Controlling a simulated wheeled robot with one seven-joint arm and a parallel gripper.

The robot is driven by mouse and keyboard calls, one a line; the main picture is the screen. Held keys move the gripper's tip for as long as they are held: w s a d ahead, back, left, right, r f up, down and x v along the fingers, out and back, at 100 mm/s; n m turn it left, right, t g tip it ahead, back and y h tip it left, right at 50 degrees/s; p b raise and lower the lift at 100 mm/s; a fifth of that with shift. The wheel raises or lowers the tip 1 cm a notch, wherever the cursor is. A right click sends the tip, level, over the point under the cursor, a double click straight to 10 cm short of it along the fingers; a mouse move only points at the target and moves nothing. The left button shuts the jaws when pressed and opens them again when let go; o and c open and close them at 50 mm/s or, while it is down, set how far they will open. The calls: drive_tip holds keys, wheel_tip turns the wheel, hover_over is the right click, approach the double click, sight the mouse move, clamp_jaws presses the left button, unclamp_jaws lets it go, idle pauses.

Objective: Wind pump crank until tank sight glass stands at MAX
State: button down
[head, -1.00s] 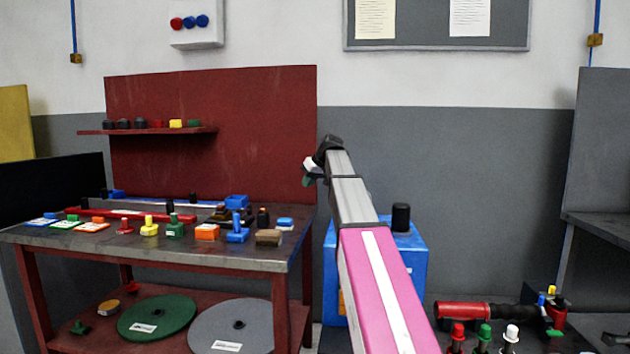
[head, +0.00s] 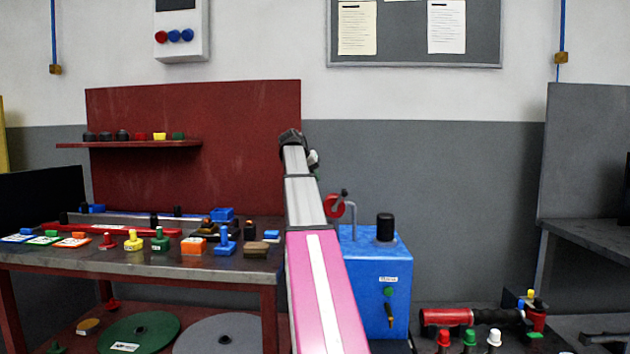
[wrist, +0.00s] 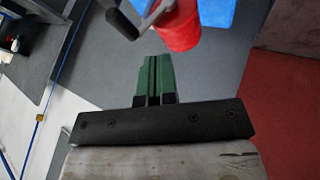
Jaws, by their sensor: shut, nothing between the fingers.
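The blue tank (head: 365,270) stands right of my arm in the head view, with a black cap on top and a small label too small to read. A red round part with a grey crank (head: 335,205) sits above its left side. In the wrist view the red drum (wrist: 178,27) and the grey crank arm with its dark knob (wrist: 122,20) lie just beyond my fingertips. My gripper (wrist: 152,60) has green fingers, shut and empty, apart from the crank. In the head view it is mostly hidden behind my arm's end. I cannot make out a sight glass level.
A red workbench (head: 150,262) with several small coloured parts stands to the left. A red and black hand tool (head: 470,316) and several coloured knobs lie at the lower right. A grey bench (head: 590,240) stands at the far right. Grey floor is clear in the wrist view.

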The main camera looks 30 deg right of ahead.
approach(340, 200)
wheel_tip(340, 200, down, 3)
drive_tip(key=shift+s+d+r, duration=0.1)
drive_tip(key=shift+s+d, duration=0.25)
drive_tip(key=shift+d, duration=0.35)
drive_tip(key=shift+s+d, duration=0.35)
drive_tip(key=shift+d, duration=0.35)
drive_tip(key=shift+s+d+y, duration=0.15)
drive_tip(key=shift+d+y, duration=0.15)
drive_tip(key=shift+y, duration=0.2)
